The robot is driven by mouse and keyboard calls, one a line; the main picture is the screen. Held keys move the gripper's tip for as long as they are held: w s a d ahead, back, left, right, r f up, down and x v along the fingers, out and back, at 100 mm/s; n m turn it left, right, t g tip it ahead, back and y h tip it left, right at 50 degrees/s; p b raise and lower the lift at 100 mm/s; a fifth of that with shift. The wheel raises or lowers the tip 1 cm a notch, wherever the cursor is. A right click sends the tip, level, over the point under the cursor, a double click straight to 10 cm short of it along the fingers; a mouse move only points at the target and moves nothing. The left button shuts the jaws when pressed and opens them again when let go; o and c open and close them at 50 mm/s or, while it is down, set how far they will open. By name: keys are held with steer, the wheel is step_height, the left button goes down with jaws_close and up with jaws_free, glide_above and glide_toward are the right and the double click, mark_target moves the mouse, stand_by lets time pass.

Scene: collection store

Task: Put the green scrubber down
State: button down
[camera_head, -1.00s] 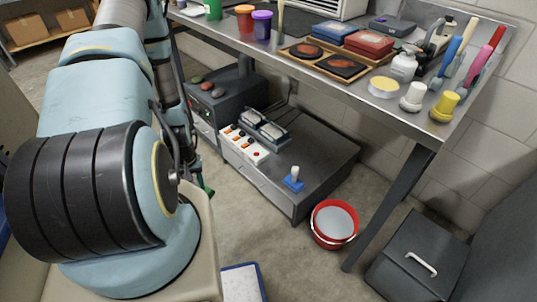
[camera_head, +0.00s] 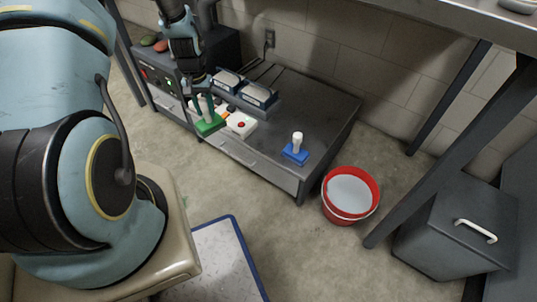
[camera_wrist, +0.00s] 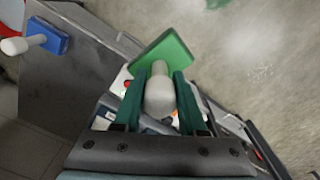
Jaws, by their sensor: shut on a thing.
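The green scrubber has a flat green block and a pale rounded handle. In the head view the green scrubber (camera_head: 210,125) is at the front left edge of the low grey cabinet, by the power strip. My gripper (camera_head: 204,103) is above it, pointing down. In the wrist view my gripper (camera_wrist: 158,98) is shut on the handle of the green scrubber (camera_wrist: 168,56), with a finger on each side. The block lies beyond the fingertips, over the cabinet's edge and floor in that view. I cannot tell whether the block touches anything.
A blue scrubber (camera_head: 296,150) stands upright on the grey cabinet (camera_head: 318,110), whose right part is otherwise bare. A white power strip (camera_head: 241,123) and grey devices (camera_head: 258,95) crowd its left part. A red bucket (camera_head: 351,196) and dark lidded bin (camera_head: 460,235) stand on the floor.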

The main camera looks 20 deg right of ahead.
steer(key=s+d+f+m+b, duration=0.2)
steer(key=d+m+b, duration=0.1)
steer(key=d+b, duration=0.65)
steer(key=s+d+f+m+b, duration=0.2)
steer(key=d+m+b, duration=0.1)
steer(key=d+b, duration=0.65)
steer(key=f+b, duration=0.1)
steer(key=f, duration=0.2)
steer(key=d+f+b, duration=0.1)
steer(key=f, duration=0.5)
steer(key=shift+s+d+f+b, duration=0.1)
steer(key=shift+d+f+b, duration=0.05)
steer(key=shift+d+b, duration=0.2)
steer(key=shift+c, duration=2.3)
jaws_free()
steer(key=shift+a, duration=0.1)
